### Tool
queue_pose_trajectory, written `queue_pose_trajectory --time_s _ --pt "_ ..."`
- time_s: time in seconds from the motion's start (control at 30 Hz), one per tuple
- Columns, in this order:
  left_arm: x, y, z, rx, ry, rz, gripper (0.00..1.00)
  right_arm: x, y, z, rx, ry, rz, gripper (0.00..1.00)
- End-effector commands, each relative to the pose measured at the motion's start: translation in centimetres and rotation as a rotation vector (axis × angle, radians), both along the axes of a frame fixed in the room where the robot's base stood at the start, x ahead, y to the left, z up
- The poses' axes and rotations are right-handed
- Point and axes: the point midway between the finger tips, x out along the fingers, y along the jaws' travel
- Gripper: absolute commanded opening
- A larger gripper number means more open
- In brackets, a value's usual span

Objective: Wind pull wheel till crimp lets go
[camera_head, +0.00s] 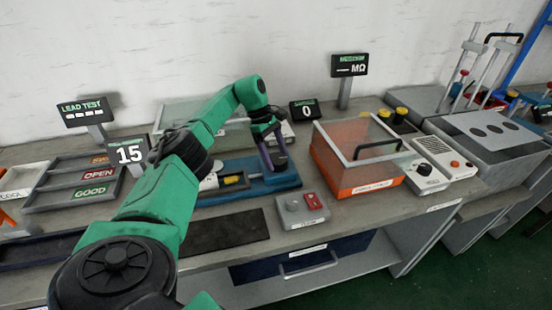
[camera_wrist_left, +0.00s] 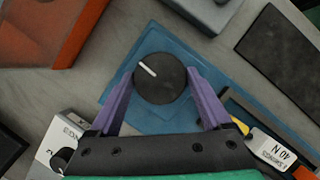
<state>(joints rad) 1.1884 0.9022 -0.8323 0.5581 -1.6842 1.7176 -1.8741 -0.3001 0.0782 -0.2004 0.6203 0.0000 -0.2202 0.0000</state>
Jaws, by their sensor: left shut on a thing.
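The pull wheel (camera_wrist_left: 160,92) is a black round knob with a white pointer line, on a blue base plate (camera_wrist_left: 115,97). In the left wrist view the pointer slants to the upper left. My left gripper (camera_head: 277,162) reaches down over the right end of the blue pull fixture (camera_head: 285,181). Its purple fingers are shut on the wheel, one on each side. The wheel is hidden behind the gripper in the head view. I cannot make out the crimp. My right gripper is not in view.
A display (camera_head: 305,109) reads 0 behind the fixture; another (camera_head: 129,152) reads 15. An orange box with a clear lid (camera_head: 348,180) stands close on the right. A grey box with a red switch (camera_head: 303,209) sits in front. Sorting trays (camera_head: 72,183) are at left.

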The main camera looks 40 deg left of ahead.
Motion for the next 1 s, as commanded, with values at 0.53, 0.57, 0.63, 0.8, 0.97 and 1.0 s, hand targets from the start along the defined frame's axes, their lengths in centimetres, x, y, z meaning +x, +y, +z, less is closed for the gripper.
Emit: queue_pose_trajectory --time_s 0.53,0.57,0.63,0.8,0.97,1.0 --pt "0.3 0.0 0.2 0.002 -0.009 -0.256 0.26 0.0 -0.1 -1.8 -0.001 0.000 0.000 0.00" --pt "0.3 0.0 0.2 0.002 -0.008 -0.261 0.26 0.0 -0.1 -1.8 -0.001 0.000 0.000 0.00" --pt "0.3 0.1 0.2 0.003 -0.009 -0.267 0.26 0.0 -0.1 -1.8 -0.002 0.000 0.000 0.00" --pt "0.3 0.1 0.2 0.004 -0.008 -0.270 0.26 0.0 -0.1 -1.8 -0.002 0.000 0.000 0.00" --pt "0.3 0.1 0.2 0.004 -0.008 -0.270 0.26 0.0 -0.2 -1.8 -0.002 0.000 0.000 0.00" --pt "0.3 0.1 0.2 0.004 -0.008 -0.270 0.26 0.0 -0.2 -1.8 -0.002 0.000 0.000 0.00"
